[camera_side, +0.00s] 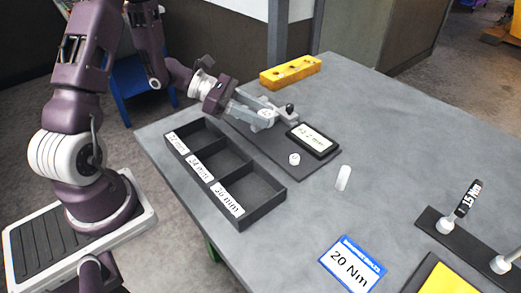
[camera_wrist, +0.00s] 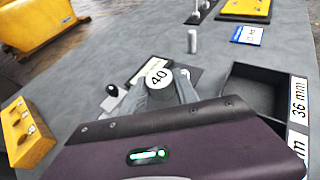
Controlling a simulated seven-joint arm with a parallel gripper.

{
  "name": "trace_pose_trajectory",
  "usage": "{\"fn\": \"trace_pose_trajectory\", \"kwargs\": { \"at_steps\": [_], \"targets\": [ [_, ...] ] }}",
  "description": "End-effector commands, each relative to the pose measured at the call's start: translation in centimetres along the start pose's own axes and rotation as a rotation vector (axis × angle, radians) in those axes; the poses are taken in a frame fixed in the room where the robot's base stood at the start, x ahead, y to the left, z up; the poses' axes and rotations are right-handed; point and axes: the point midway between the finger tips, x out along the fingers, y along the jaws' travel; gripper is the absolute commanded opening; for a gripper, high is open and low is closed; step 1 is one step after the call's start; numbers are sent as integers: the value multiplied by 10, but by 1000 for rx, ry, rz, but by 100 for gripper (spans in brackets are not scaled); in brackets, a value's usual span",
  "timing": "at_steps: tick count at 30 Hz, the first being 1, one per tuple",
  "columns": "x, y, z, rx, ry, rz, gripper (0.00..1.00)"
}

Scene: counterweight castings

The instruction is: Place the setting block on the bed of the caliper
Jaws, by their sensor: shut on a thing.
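My gripper (camera_side: 262,114) is at the caliper (camera_side: 284,117) on the dark base plate. In the wrist view my gripper (camera_wrist: 160,88) is shut on the setting block (camera_wrist: 158,75), a round grey piece with a white top marked 40. The block is hard to separate from the fingers and caliper in the side view. The caliper's black knob (camera_wrist: 112,89) lies left of the fingers in the wrist view. The display (camera_side: 313,138) beside the caliper shows a millimetre reading too small to read surely. Whether the block touches the bed is hidden.
A black tray (camera_side: 243,181) with three labelled compartments lies in front of the caliper. A small white round piece (camera_side: 294,159) sits on the plate; a white cylinder (camera_side: 343,178) stands beside it. A yellow drilled block (camera_side: 290,72) lies behind. A blue-edged 20 Nm card (camera_side: 352,263) lies nearer.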

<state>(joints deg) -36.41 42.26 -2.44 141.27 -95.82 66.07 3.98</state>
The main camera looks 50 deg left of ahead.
Motion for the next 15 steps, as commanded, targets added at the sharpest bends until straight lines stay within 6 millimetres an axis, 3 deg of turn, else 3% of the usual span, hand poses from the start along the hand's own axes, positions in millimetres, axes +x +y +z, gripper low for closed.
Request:
{"fn": "trace_pose_trajectory", "kwargs": {
  "at_steps": [2,4,8,12,15],
  "targets": [
    [0,1,0,2,-2,2,0],
    [-5,16,0,1,-2,15,0],
    [-27,66,-3,-11,-2,51,0],
    [-70,124,-14,-26,0,81,0],
    [-104,154,-26,-35,0,92,0]
  ]
}}
